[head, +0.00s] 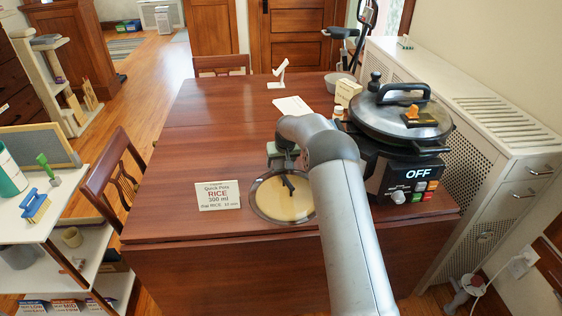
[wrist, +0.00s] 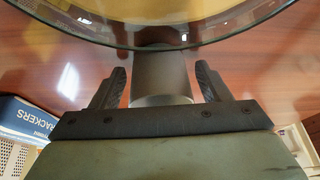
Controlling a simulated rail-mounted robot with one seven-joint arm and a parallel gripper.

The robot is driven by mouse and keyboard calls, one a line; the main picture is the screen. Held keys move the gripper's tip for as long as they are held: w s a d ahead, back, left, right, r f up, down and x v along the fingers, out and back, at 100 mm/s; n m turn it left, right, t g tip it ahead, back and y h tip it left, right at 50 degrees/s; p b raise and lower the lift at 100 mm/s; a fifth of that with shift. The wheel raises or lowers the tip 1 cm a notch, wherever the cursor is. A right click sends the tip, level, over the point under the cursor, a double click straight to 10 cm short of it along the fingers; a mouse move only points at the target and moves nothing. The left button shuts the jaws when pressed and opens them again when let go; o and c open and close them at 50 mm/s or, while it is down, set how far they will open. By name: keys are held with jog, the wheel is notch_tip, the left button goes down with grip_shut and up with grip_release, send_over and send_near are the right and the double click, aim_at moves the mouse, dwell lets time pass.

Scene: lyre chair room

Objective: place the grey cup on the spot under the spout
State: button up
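The grey cup (wrist: 163,76) stands between the two dark fingers of my gripper (wrist: 159,68) in the wrist view. A narrow gap shows on each side of the cup, so the gripper looks open around it. A round glass vessel (wrist: 215,42) with yellowish contents is close above the cup in that view. In the head view the round glass vessel (head: 262,208) is near the table's front edge, with a dark piece across its middle. My gripper (head: 281,154) is behind it, partly covered by my arm. The cup, the spout and the spot under it cannot be made out in the head view.
A black cooker (head: 400,160) reading OFF stands right of my arm. A white sheet (head: 293,106) and a small box (head: 347,93) are farther back. The table's (head: 190,140) left half is mostly clear.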

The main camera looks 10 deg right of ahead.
jog(key=shift+r+p, duration=0.3)
jog(key=shift+r, duration=0.05)
jog(key=a+b+v, duration=0.1)
jog(key=v, duration=0.9)
jog(key=s+r+g, duration=0.1)
jog(key=s+r, duration=0.6)
jog(key=s, duration=0.5)
jog(key=s+d+g, duration=0.1)
jog(key=s+g, duration=0.1)
jog(key=s, duration=2.4)
jog(key=shift+s+m+h, duration=0.2)
jog(key=shift+m+h, duration=0.1)
jog(key=shift+o, duration=0.4)
jog(key=s+f+g, duration=0.1)
jog(key=s+f, duration=0.2)
jog(key=s, duration=0.8)
jog(key=shift+d, duration=0.2)
